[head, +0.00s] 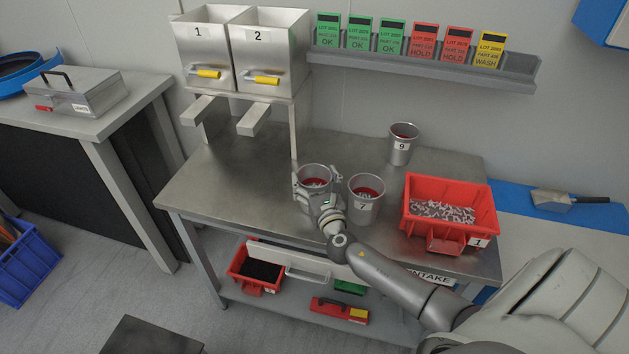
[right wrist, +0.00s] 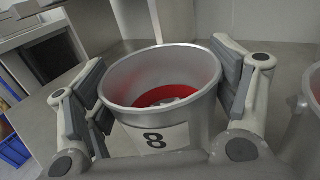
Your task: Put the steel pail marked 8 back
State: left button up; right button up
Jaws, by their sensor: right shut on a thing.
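The steel pail marked 8 (head: 314,174) stands upright at the left of the pail marked 7, over the steel table (head: 222,177). In the right wrist view the pail marked 8 (right wrist: 165,85) faces me with its label, and a red inside with some grey pieces shows. My right gripper (head: 319,187) is shut on this pail, with a finger pad on each side of it; it also shows in the right wrist view (right wrist: 165,95). I cannot tell whether the pail's base touches the table. My left gripper is not in view.
The pail marked 7 (head: 365,205) stands close on the right. The pail marked 9 (head: 402,148) is farther back. A red bin marked 1 (head: 412,228) with grey pieces sits at the right. Hoppers 1 (head: 201,55) and 2 (head: 268,60) stand behind. The table's left part is clear.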

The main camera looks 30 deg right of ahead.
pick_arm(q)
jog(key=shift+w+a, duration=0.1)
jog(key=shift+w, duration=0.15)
pick_arm(e)
jog(key=shift+r, duration=0.15)
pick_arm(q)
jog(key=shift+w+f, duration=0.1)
pick_arm(e)
jog(key=o, duration=1.6)
jog(key=shift+f, duration=0.2)
jog(key=shift+r, duration=0.1)
jog(key=shift+a+r, duration=0.1)
pick_arm(q)
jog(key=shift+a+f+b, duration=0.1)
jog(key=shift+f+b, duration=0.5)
jog(key=shift+b, duration=0.1)
pick_arm(e)
jog(key=shift+v, duration=6)
